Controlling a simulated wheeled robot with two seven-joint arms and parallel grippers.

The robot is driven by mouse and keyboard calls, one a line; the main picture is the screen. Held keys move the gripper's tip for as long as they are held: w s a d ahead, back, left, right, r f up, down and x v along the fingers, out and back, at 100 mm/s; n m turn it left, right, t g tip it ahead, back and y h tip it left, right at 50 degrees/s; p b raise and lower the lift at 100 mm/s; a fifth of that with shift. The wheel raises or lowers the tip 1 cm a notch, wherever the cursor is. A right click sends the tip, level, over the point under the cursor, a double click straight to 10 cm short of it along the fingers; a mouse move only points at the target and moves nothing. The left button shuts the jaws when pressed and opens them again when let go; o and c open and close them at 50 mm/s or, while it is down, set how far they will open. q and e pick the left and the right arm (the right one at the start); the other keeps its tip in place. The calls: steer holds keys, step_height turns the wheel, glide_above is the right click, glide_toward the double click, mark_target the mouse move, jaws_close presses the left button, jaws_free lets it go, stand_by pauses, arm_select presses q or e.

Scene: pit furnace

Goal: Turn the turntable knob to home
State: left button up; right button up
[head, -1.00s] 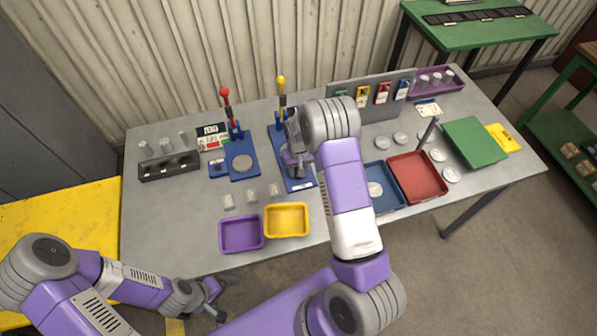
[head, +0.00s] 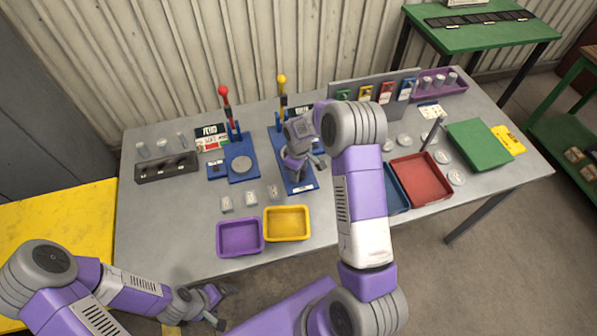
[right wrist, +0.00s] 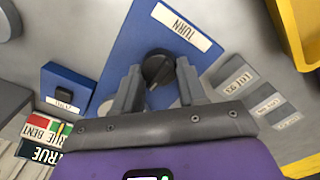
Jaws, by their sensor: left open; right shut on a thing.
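The turntable knob (right wrist: 157,68) is dark and round. In the right wrist view it sits on a blue base plate (right wrist: 130,45) with a white label reading TURN (right wrist: 181,26). My right gripper (right wrist: 157,85) has one finger on each side of the knob and is shut on it. In the head view my right gripper (head: 295,168) is over the blue plate (head: 303,185) of the yellow-knobbed lever and hides the knob. The knob's pointer direction is not clear. My left gripper (head: 214,305) is open and empty, low in front of the table.
A red-knobbed lever (head: 226,100) and a yellow-knobbed lever (head: 282,88) stand behind. Small grey blocks (head: 250,197) and purple (head: 240,252) and yellow (head: 287,236) trays lie in front. A red tray (head: 435,178) is to the right.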

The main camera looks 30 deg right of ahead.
steer(key=shift+n, duration=0.3)
steer(key=o, duration=1.1)
steer(key=shift+c, duration=0.2)
steer(key=shift+r, duration=0.15)
step_height(320, 180, up, 7)
steer(key=shift+r, duration=0.2)
